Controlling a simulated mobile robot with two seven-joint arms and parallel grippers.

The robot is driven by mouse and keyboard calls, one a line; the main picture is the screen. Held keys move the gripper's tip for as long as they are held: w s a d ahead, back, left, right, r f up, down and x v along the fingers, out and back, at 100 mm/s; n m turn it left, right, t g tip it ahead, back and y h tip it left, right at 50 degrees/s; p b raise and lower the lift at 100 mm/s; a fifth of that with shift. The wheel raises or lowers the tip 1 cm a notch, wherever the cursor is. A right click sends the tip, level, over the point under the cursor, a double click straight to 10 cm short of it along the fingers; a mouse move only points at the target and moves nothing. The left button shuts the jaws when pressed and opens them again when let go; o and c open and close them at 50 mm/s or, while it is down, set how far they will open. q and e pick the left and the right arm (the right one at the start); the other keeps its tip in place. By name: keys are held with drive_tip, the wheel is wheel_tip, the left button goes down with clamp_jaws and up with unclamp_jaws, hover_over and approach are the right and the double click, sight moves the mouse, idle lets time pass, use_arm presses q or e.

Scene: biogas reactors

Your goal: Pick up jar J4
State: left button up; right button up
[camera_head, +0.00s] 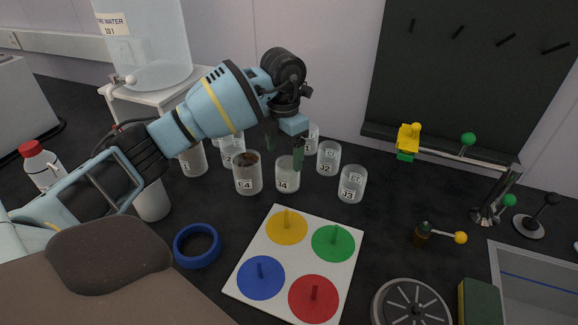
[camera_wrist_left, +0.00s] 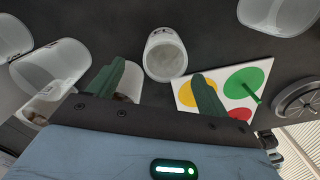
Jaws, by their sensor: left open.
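Jar J4 (camera_head: 287,181) is a clear, whitish jar standing upright on the dark bench, just behind the white board. My left gripper (camera_head: 283,156) reaches in from the left and points down over J4, its green fingers apart and empty. One finger covers part of J4's rim in the head view. In the left wrist view, a pale jar (camera_wrist_left: 165,57), which looks like J4, shows ahead of the gap between the fingers of my left gripper (camera_wrist_left: 160,82); its label is not readable there.
Jar E4 (camera_head: 247,177) with brown contents stands close left of J4. Jars J2 (camera_head: 329,160) and J3 (camera_head: 352,186) stand to the right. The white board (camera_head: 275,270) with coloured discs lies in front, a blue ring (camera_head: 197,247) beside it.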

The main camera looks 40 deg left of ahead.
sight(286, 175)
use_arm(q)
drive_tip(key=shift+w, duration=0.1)
drive_tip(key=shift+f, duration=1.25)
drive_tip(key=f, duration=0.4)
drive_tip(key=shift+d, duration=0.3)
drive_tip(key=shift+f, duration=0.55)
drive_tip(key=shift+c, duration=0.2)
